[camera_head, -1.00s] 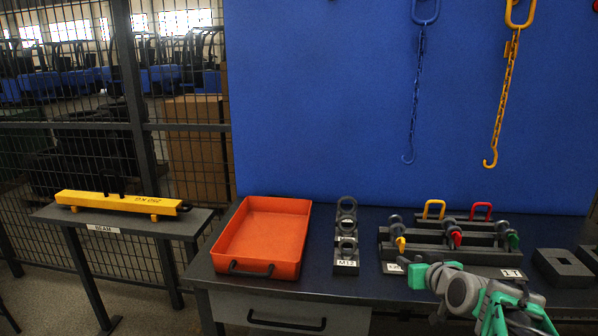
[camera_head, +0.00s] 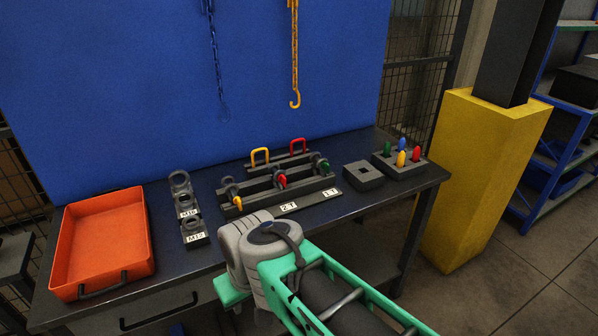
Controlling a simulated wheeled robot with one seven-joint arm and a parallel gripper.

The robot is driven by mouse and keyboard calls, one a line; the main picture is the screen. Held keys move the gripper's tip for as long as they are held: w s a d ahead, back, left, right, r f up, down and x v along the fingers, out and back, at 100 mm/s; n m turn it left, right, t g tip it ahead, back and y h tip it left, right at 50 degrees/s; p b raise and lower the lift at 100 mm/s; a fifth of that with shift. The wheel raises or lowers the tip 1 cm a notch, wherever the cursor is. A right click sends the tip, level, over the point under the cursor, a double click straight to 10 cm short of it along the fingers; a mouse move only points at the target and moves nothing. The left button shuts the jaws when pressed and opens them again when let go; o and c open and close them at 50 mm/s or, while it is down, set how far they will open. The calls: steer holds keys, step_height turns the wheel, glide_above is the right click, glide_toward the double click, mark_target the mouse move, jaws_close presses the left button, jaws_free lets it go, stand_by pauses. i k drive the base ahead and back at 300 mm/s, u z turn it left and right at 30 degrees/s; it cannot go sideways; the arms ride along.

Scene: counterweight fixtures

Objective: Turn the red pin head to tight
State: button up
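A red pin head (camera_head: 281,180) shows at the middle shackle of the dark rack (camera_head: 262,186) on the bench. A yellow pin head (camera_head: 237,201) is to its left and a green one (camera_head: 323,168) to its right. Whether the red head is tight cannot be told at this size. A separate red-topped piece (camera_head: 417,154) stands in a block at the right. My green and grey arm reaches in from the lower right, in front of the bench, apart from the red pin head. My gripper is not visible.
An orange tray (camera_head: 142,243) and a row of lifting eyes (camera_head: 187,206) are left of the rack. A square block with a hole (camera_head: 363,176) and a peg block (camera_head: 396,170) are right of it. Chains hang above. A yellow-based column (camera_head: 483,180) stands right of the bench.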

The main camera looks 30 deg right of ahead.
mark_target(282, 178)
steer(key=z, duration=0.8)
steer(key=i, duration=0.4)
steer(key=u, duration=0.05)
